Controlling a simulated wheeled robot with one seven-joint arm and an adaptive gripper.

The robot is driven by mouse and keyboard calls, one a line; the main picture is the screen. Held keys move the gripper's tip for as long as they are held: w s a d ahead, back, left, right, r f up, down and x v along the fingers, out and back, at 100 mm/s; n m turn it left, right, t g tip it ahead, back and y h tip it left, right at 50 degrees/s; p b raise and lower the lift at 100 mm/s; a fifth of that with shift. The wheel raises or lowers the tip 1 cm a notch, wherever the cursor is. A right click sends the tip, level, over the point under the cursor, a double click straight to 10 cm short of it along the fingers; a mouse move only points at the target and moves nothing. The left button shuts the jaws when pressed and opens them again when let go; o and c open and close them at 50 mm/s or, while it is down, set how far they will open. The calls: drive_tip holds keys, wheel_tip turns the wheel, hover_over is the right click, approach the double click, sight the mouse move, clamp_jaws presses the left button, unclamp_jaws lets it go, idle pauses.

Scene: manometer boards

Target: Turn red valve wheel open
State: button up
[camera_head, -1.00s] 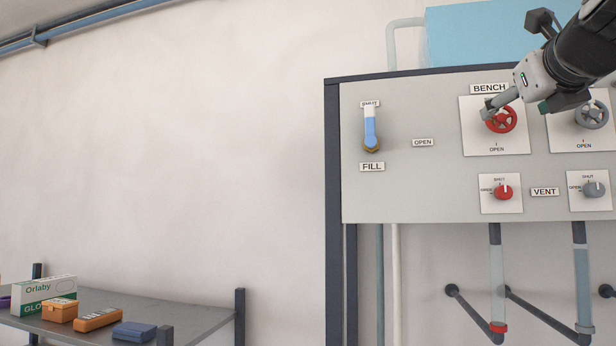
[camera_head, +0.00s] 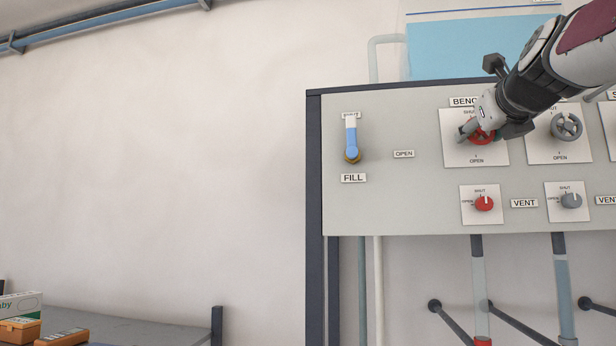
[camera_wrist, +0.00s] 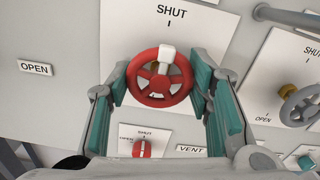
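The red valve wheel (camera_head: 483,137) is on a white plate of the board, marked SHUT above and OPEN below. In the wrist view the red wheel (camera_wrist: 160,96) shows nearly whole, its white marker at the top towards SHUT. My gripper (camera_head: 472,128) is at the wheel and covers part of it in the head view. In the wrist view my gripper (camera_wrist: 158,72) is open, with a teal-padded finger on either side of the rim. The right pad is close to the rim; I cannot tell whether it touches.
A grey valve wheel (camera_head: 566,127) is just right of the red one. A blue-handled fill lever (camera_head: 351,139) is at the left. A shelf (camera_head: 150,324) with boxes stands at lower left.

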drive_tip(key=shift+c, duration=0.9)
